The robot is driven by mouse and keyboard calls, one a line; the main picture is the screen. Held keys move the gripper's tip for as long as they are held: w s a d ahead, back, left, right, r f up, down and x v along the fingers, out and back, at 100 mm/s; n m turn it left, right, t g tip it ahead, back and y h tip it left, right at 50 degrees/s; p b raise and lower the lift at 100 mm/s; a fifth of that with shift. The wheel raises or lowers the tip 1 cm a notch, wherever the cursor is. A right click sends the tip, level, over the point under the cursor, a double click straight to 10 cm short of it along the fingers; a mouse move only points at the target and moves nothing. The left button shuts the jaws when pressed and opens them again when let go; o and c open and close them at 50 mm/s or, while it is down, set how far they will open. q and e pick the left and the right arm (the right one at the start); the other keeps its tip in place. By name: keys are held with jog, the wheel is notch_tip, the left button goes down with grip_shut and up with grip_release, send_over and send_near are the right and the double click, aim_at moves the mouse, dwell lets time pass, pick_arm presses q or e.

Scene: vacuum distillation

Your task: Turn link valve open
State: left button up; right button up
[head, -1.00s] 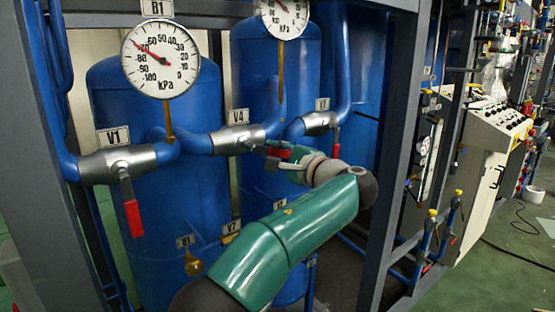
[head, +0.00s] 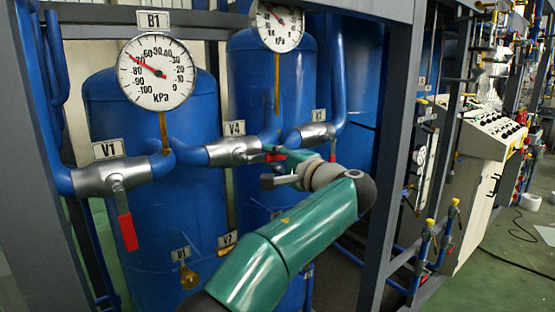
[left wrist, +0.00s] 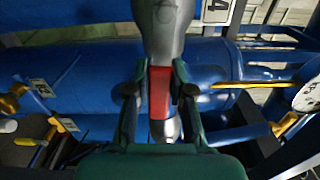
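The valve labelled V4 is a grey metal body (head: 228,153) in the blue pipe between the two tanks. Its red handle (head: 274,156) sticks out toward the right and is partly hidden by my left gripper (head: 279,156). In the left wrist view the red handle (left wrist: 160,92) runs down from the grey valve body (left wrist: 163,25), between the two fingers of my left gripper (left wrist: 160,82). The fingertips close in on both sides of the handle and appear to hold it. My right gripper is not in view.
Valve V1 (head: 112,176) has a red handle hanging down at the left. Gauge B1 (head: 156,72) stands above the pipe. Another valve (head: 312,135) is right behind my left gripper. A grey frame post (head: 392,150) stands right of my arm.

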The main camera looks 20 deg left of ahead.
pick_arm(q)
jog(key=o, duration=0.5)
jog(key=shift+s+a+f, duration=0.15)
jog(key=shift+a, duration=0.05)
jog(key=shift+d, duration=0.1)
jog(key=v, duration=1.2)
